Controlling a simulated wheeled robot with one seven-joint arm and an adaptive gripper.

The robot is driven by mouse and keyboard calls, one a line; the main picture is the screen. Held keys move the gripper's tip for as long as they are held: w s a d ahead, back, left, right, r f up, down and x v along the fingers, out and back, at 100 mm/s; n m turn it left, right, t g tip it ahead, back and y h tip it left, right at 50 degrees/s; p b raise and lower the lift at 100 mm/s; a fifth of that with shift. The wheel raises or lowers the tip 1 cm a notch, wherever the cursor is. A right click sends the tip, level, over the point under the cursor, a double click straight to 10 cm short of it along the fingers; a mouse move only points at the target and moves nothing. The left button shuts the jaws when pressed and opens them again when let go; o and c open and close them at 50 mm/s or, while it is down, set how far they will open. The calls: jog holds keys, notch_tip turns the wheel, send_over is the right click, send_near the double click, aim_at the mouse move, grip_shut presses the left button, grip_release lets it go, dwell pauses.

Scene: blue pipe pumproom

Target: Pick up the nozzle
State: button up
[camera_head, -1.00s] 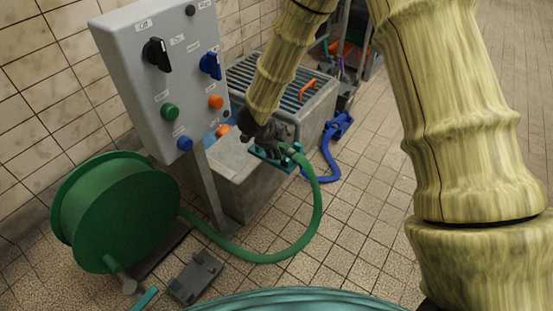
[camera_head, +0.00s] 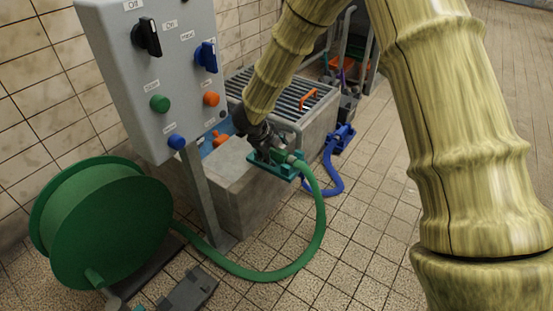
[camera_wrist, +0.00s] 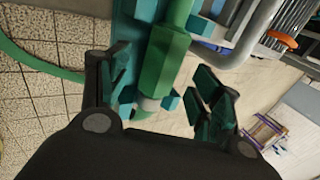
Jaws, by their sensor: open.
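The green nozzle (camera_wrist: 168,58) sits on a teal holder (camera_wrist: 127,38) in the wrist view, with a pale ring near its lower end. My gripper (camera_wrist: 165,88) is open, with one finger on each side of the nozzle's lower part. I cannot tell whether a finger touches it. In the head view my gripper (camera_head: 266,146) is at the teal holder on the edge of the concrete basin, and partly hides the nozzle (camera_head: 291,157). A green hose (camera_head: 318,225) runs from the nozzle to the floor.
A grey control panel (camera_head: 125,75) with knobs stands at left on a post. A green hose reel (camera_head: 105,225) is below it. A blue hose fitting (camera_head: 341,138) is right of the grated basin (camera_head: 235,190). Tiled floor at right is open.

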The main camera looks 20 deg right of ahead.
jog(key=shift+b+x, duration=0.35)
jog(key=shift+x, duration=0.8)
jog(key=shift+c, duration=0.4)
jog(key=c, duration=1.3)
jog(key=shift+r, duration=0.15)
